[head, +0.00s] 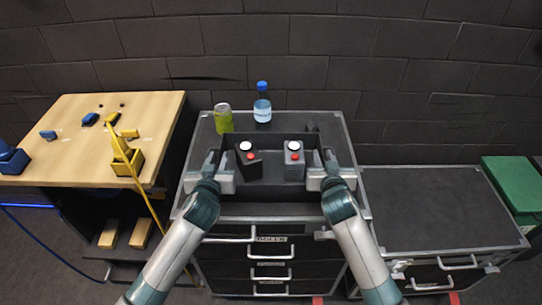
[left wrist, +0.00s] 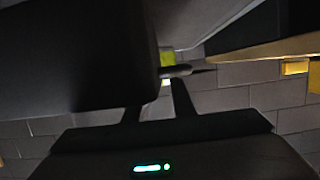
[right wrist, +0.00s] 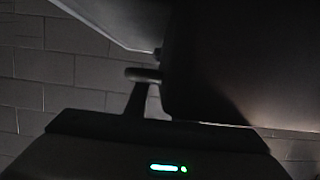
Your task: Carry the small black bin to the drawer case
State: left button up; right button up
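The small black bin (head: 265,198) is at the middle of the head view, over the top of the middle drawer case (head: 350,190). It holds a black button box (head: 247,166) and a grey button box (head: 294,172), each with a white and a red button. My left gripper (head: 212,163) is on the bin's left wall, and my right gripper (head: 329,163) is on its right wall. The dark wall also fills part of the left wrist view (left wrist: 75,60) and right wrist view (right wrist: 235,70), hiding some fingers. I cannot tell whether the bin touches the case top.
A green can (head: 223,119) and a blue-capped bottle (head: 262,105) stand behind the bin. A wooden table (head: 75,155) with blue and yellow pieces is at left. A lower drawer case (head: 430,205) at right has a bare top beside a green box (head: 512,182).

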pick_arm(q)
jog(key=v, duration=1)
jog(key=shift+s, duration=0.3)
jog(key=shift+r, duration=0.15)
pick_arm(e)
jog(key=shift+s, duration=0.15)
jog(key=v, duration=1.1)
jog(key=shift+s, duration=0.4)
pick_arm(q)
jog(key=shift+s, duration=0.1)
pick_arm(e)
jog(key=shift+r, duration=0.1)
